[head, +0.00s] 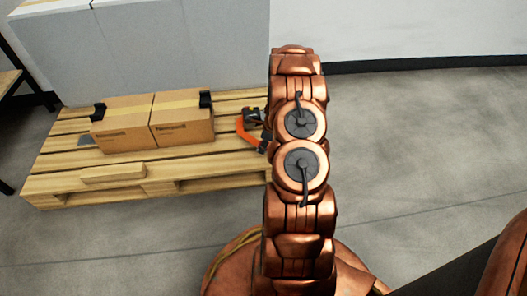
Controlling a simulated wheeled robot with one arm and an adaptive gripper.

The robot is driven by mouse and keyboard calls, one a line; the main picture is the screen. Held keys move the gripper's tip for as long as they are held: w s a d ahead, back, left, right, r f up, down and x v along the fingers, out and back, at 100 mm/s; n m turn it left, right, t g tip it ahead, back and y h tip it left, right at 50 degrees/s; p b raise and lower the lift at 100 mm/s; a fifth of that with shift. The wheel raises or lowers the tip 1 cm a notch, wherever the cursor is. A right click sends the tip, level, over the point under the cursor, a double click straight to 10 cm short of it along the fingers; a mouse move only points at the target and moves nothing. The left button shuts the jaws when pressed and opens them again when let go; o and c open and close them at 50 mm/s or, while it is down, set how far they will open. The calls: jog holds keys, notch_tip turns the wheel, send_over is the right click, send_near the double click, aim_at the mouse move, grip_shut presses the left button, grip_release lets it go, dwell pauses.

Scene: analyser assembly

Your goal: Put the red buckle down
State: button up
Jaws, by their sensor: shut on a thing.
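An orange-red curved piece, which looks like the red buckle (247,131), shows just left of my arm, over the right part of the wooden pallet (60,182). My gripper (254,117) is the dark part beside it, partly hidden behind my copper arm. It is shut on the buckle. The fingertips are too small to make out, and I cannot tell whether the buckle touches the pallet.
Two cardboard boxes (122,128) (182,124) stand side by side on the pallet, with black pieces at their upper corners. A grey-white cabinet (160,45) stands behind. The floor (430,140) to the right is clear.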

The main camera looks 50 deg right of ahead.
jog(key=x, duration=0.1)
jog(key=b+x, duration=0.1)
jog(key=x, duration=0.1)
jog(key=shift+s+d+f, duration=0.15)
jog(key=shift+s+f, duration=0.05)
jog(key=shift+s, duration=0.1)
jog(key=shift+r, duration=0.1)
jog(key=o, duration=1.1)
jog(key=shift+o, duration=0.2)
